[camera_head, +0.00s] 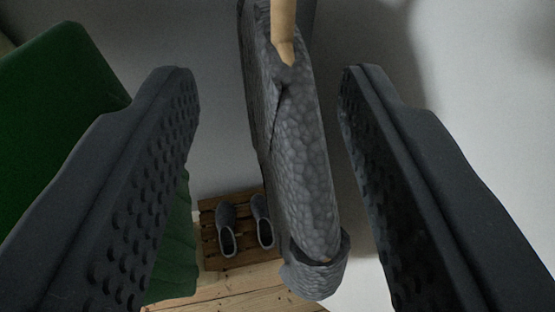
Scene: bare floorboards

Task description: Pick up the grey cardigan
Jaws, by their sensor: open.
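The grey cardigan (303,160) hangs in the middle of the view, close to a pale wall. Its knobbly grey side faces me, and a sleeve end shows at the bottom. A light wooden piece (284,30) shows at its top; what it hangs from is cut off by the frame. My gripper (262,85) is open, with one dark ridged finger on each side of the cardigan. I see a gap between each finger and the cloth, and nothing is held. How far ahead of the fingertips the cardigan is, I cannot tell.
A green item (60,95) fills the left side, partly behind my left finger. A small slatted wooden rack (212,250) with a pair of grey slippers (227,232) stands low by the wall. Floorboards (235,288) show below. The wall right of the cardigan is bare.

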